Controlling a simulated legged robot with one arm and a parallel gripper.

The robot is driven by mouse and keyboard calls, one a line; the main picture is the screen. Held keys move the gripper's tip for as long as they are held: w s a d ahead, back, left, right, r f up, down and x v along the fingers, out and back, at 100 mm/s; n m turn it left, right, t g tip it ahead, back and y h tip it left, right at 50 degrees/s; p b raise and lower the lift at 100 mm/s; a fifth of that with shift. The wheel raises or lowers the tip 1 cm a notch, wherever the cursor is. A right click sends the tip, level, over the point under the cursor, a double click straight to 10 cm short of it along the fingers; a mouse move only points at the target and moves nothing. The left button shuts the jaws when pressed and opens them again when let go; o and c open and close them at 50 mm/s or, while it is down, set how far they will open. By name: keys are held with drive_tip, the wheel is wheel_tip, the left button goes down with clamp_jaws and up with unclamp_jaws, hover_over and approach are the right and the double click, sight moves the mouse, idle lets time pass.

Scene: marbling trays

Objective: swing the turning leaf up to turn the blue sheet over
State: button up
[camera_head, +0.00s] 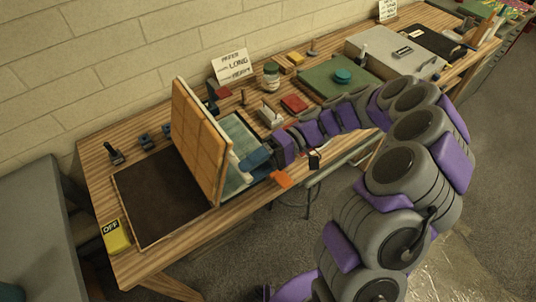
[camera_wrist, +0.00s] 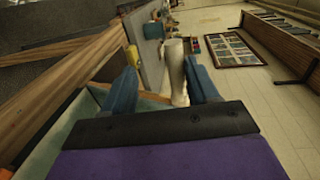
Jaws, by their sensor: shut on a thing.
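The turning leaf (camera_head: 197,140), a tan wooden panel with a pale right side, stands steeply raised between a dark brown board on its left and a pale blue-green bed (camera_head: 235,130) on its right. My gripper (camera_head: 250,162) is at the leaf's right side, low over the bed. In the wrist view its blue fingers (camera_wrist: 163,88) are on either side of a white post-like handle (camera_wrist: 176,70), and it is shut on it. I cannot clearly tell a blue sheet from the bed.
The dark brown board (camera_head: 150,195) lies flat and bare left of the leaf. A yellow OFF block (camera_head: 115,237) sits at the table's front left corner. Small dark clamps (camera_head: 114,153) stand behind the board.

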drive_tip(key=p+v, duration=1.3)
drive_tip(key=v, duration=0.1)
drive_tip(key=shift+w+d+r, duration=0.15)
drive_tip(key=shift+d+r, duration=0.1)
drive_tip(key=p+v, duration=0.2)
drive_tip(key=p, duration=0.5)
drive_tip(key=shift+w+d+f, duration=0.1)
drive_tip(key=shift+w+d, duration=0.05)
drive_tip(key=shift+d, duration=0.15)
drive_tip(key=shift+p, duration=0.55)
drive_tip(key=shift+w+f+p, duration=0.1)
drive_tip(key=shift+p, duration=0.45)
